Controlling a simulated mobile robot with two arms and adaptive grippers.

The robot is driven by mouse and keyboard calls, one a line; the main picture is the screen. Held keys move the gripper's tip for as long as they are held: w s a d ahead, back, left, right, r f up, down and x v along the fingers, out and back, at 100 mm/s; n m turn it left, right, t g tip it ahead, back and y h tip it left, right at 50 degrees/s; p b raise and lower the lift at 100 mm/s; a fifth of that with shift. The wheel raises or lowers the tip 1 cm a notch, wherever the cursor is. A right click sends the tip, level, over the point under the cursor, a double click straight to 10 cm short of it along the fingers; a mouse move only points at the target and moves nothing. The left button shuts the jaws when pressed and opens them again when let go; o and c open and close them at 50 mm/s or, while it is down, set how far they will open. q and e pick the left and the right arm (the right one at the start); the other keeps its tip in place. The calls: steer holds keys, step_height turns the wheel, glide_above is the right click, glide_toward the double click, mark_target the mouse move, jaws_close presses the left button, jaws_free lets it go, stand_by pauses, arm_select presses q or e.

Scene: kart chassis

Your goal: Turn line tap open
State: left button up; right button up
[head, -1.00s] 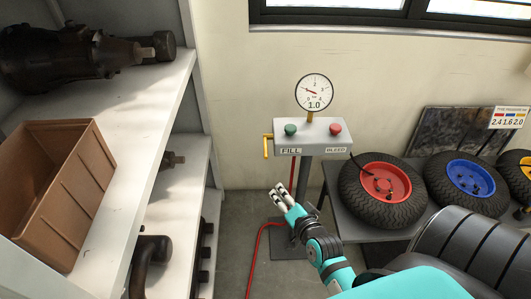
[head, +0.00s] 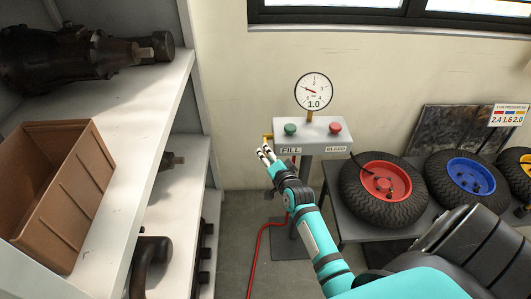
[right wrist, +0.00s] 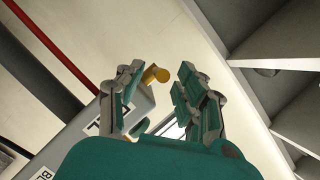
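The yellow line tap (head: 267,137) sits on the left side of the grey control box (head: 322,133); in the head view my right gripper covers most of its handle. In the right wrist view the yellow handle end (right wrist: 156,74) shows between the fingers, nearer the left one, with no clear contact. My right gripper (head: 266,153) is at the tap, fingers apart; it also shows open in the right wrist view (right wrist: 158,88). My left gripper is not in view.
The box has a green FILL button (head: 290,129), a red BLEED button (head: 335,128) and a gauge (head: 313,91) reading 1.0. A red hose (head: 256,250) runs on the floor. A shelf (head: 150,110) with a brown bin (head: 62,190) stands at left.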

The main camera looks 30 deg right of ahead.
steer(key=shift+x, duration=1.15)
jaws_close()
